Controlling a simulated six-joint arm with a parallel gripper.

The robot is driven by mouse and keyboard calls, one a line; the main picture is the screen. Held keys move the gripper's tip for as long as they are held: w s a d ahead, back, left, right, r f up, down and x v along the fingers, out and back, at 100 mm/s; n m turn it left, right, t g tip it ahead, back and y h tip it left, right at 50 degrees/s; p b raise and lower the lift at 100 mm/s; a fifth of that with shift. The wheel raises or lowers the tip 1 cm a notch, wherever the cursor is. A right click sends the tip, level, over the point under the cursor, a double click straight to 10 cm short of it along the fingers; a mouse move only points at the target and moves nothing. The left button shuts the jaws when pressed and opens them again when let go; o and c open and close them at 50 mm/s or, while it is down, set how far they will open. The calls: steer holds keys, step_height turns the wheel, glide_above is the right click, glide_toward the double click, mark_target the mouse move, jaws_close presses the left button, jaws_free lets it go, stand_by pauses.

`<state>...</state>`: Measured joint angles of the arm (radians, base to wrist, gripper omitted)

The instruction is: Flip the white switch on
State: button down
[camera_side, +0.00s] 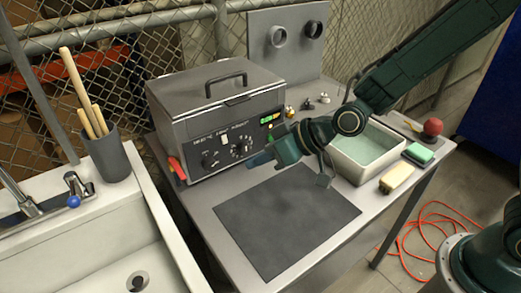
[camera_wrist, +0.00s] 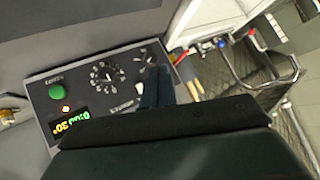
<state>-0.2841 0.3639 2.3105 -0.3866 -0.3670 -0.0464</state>
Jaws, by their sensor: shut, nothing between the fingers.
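The white switch (camera_side: 224,139) is a small pale piece on the dark front panel of the grey lidded tank (camera_side: 215,95), above and between two black knobs. In the wrist view the switch (camera_wrist: 139,86) shows just left of my fingers. I cannot tell which way it is tipped. My gripper (camera_side: 255,161) is shut and empty in front of the panel's lower right part, below and right of the switch in the side view. In the wrist view my gripper (camera_wrist: 156,86) covers part of the panel beside the switch; contact is not visible.
The panel also has a lit display (camera_wrist: 68,128), a green button (camera_wrist: 56,91) and an orange light. A dark mat (camera_side: 285,220) lies clear before the tank. A white basin (camera_side: 365,155) stands right, a sink left. A red-handled tool (camera_side: 177,168) lies by the tank's left corner.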

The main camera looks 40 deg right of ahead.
steer(key=shift+w, duration=0.1)
steer(key=w+f, duration=0.1)
steer(key=w, duration=0.7)
steer(key=shift+w+f, duration=0.25)
steer(key=shift+f, duration=0.15)
steer(key=shift+w, duration=0.15)
stand_by(2.0)
steer(key=shift+w+f, duration=0.1)
steer(key=shift+w, duration=0.1)
steer(key=shift+w, duration=0.35)
stand_by(0.9)
steer(key=shift+s, duration=0.2)
steer(key=shift+s, duration=0.55)
steer(key=shift+s, duration=0.15)
stand_by(0.4)
steer(key=shift+s+r, duration=0.2)
steer(key=shift+s, duration=0.55)
steer(key=shift+s+r, duration=0.2)
steer(key=shift+s, duration=0.6)
steer(key=shift+s+r, duration=0.2)
steer(key=shift+s, duration=0.55)
